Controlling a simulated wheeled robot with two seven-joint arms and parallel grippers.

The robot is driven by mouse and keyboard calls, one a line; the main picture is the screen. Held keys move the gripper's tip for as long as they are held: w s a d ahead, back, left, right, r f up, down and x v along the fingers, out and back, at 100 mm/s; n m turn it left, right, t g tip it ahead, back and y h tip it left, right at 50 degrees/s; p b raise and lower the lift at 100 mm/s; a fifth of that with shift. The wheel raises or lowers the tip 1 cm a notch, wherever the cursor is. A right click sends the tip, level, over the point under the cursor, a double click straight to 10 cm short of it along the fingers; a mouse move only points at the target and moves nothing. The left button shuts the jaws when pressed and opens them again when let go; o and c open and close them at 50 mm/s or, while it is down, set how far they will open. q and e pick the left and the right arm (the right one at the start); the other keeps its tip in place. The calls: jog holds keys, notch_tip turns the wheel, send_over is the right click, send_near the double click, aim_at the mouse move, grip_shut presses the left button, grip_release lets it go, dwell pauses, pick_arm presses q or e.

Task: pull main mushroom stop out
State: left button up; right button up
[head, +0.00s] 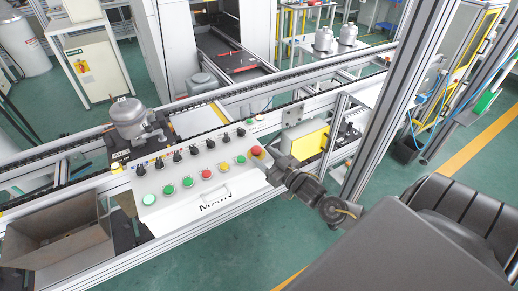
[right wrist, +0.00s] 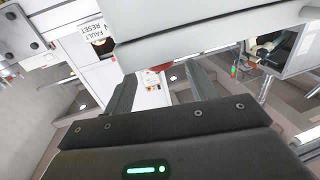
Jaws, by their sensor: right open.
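The white control panel labelled MAIN (head: 225,192) sits on the conveyor frame, with rows of knobs and coloured buttons. A red mushroom stop (head: 257,151) stands at its right end, near the upper corner. My right gripper (head: 270,165) is right beside this red stop, coming in from the lower right. In the right wrist view my right gripper (right wrist: 161,76) has its two fingers apart. A bit of red (right wrist: 162,67) shows between them, mostly hidden behind the pale panel edge. I cannot tell whether the fingers touch it. My left gripper is not in view.
Another red button (head: 206,173) sits mid-panel among green and yellow ones. A metal compressor (head: 128,114) stands at the panel's upper left. An open metal bin (head: 62,238) is at lower left. A tall aluminium post (head: 390,95) rises right of my right gripper.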

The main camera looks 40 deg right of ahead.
aim_at(260, 153)
jog(key=shift+w+a+p, duration=0.2)
jog(key=shift+w+p, duration=0.1)
jog(key=shift+w, duration=1.55)
